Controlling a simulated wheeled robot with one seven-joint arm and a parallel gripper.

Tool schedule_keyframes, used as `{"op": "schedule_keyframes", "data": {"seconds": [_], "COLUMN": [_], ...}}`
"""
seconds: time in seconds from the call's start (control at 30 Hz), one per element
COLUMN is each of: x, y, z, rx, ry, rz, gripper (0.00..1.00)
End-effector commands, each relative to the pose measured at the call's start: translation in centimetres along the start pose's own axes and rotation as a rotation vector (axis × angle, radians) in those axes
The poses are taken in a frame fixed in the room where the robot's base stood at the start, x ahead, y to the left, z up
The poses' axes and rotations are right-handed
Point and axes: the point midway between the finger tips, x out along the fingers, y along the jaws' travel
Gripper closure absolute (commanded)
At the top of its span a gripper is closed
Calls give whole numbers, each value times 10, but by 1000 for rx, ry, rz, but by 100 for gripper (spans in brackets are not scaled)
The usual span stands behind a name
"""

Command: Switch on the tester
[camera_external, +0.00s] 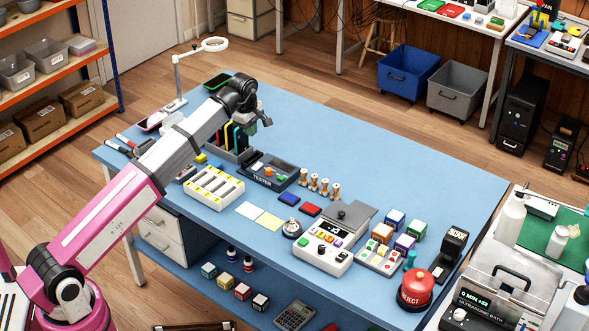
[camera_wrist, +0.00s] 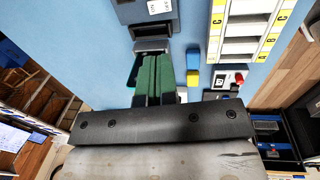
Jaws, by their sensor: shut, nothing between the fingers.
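The tester (camera_external: 268,174) is a dark, flat device lettered TESTER. It lies on the blue table in the outside view, just right of a dark rack that stands beside my arm. It has a green button and an orange button on its top; I cannot tell from them whether it is on. My gripper (camera_external: 262,121) hangs above the table, up and behind the tester and apart from it. In the wrist view, my fingers (camera_wrist: 156,65) look closed together with nothing held. I cannot make out the tester surely in the wrist view.
The dark rack (camera_external: 230,148) with upright coloured pieces stands below my wrist. A white tray (camera_external: 214,187) with yellow labels lies in front of it, also in the wrist view (camera_wrist: 245,25). Several wooden-handled stamps (camera_external: 319,184) stand right of the tester. The table's far right is clear.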

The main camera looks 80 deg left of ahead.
Motion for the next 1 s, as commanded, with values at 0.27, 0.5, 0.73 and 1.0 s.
{"op": "schedule_keyframes", "data": {"seconds": [0.27,0.5,0.73,1.0], "x": [2,3,24,69], "y": [15,14,13,13], "z": [0,0,0,0], "rx": [0,0,0,0], "ry": [0,0,0,0], "rz": [1,1,0,0], "gripper": [100,100,100,100]}}
